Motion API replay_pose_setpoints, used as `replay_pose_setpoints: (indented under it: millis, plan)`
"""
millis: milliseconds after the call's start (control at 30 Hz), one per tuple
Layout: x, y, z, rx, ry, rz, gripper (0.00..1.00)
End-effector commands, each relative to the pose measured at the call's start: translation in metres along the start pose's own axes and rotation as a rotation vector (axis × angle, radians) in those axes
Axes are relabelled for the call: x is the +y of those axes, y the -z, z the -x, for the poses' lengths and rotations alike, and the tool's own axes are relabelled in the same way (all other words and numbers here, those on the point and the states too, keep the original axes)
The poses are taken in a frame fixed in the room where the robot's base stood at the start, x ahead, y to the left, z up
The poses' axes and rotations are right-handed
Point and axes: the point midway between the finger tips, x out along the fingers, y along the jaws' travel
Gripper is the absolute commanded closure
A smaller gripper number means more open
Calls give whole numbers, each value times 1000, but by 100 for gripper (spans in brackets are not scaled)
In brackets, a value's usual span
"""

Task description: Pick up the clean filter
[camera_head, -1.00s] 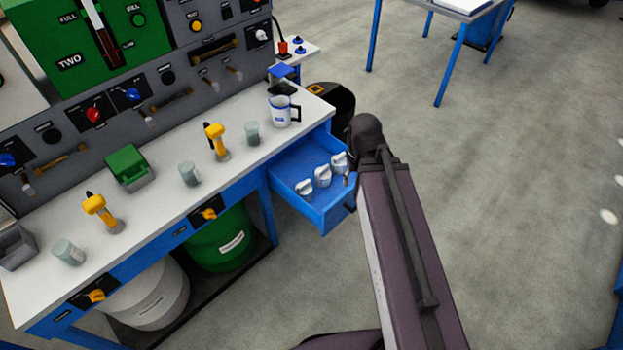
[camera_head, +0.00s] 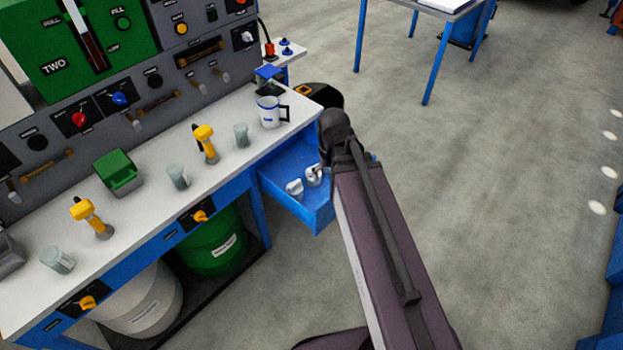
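The open blue drawer (camera_head: 321,221) sticks out from the right end of the workbench. Two white-grey filters show inside it, one at the front left (camera_head: 294,189) and one further right (camera_head: 313,176). Which filter is clean cannot be told at this size. My arm reaches over the drawer's right part and may hide another filter there. My gripper (camera_head: 322,174) is mostly hidden behind my arm, with only a small dark part showing beside the right filter. Whether it touches that filter cannot be told.
On the white benchtop (camera_head: 150,208) stand a white mug (camera_head: 269,112), a green box (camera_head: 118,172), grey cups (camera_head: 178,177) and yellow-handled tools (camera_head: 206,143). Green (camera_head: 215,245) and white drums stand below.

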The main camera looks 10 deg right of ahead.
Motion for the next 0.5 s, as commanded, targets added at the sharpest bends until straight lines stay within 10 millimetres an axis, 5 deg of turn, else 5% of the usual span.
replay_pose_setpoints:
  millis: [500]
  plan:
    - [19,176,-101,0,0,362,0]
